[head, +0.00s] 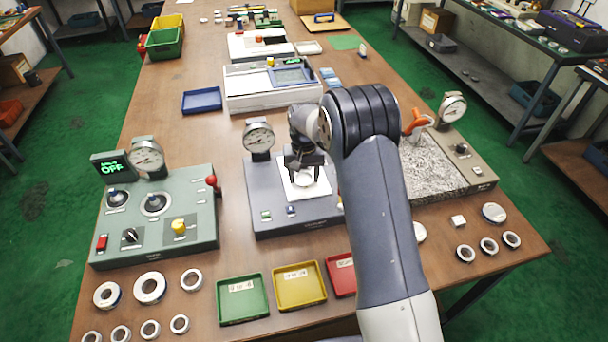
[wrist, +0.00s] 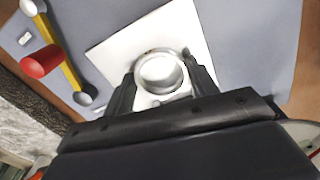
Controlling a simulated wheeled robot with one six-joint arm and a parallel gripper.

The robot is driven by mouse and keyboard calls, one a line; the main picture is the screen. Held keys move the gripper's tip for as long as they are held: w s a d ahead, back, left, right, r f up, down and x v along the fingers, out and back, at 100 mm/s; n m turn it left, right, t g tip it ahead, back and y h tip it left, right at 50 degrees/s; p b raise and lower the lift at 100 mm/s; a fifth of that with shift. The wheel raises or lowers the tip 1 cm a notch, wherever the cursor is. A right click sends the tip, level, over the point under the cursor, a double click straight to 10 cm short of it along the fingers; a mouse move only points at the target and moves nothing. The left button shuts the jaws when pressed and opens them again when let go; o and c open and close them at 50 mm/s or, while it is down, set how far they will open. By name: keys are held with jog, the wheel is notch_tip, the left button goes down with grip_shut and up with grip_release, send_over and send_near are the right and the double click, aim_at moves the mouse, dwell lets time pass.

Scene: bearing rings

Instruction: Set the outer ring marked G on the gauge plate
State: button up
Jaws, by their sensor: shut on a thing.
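My gripper (head: 304,177) is over the white gauge plate (head: 321,188) on the grey gauge station. In the wrist view my gripper (wrist: 164,83) is shut on a metal ring (wrist: 138,74), with one finger on each side. The ring lies flat, at or just above the white plate (wrist: 107,52); whether it touches the plate I cannot tell. No letter on the ring is readable. A round dial gauge (head: 258,137) stands at the back left of the station.
A green control box (head: 155,240) reading OFF stands to the left. Green (head: 243,310), yellow (head: 299,300) and red trays line the front. Several loose rings lie at front left and right. A grey block with a speckled plate (head: 432,168) is to the right.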

jog(key=o, duration=1.1)
notch_tip(320, 180, up, 11)
jog(key=b, duration=0.1)
jog(key=shift+f, duration=0.15)
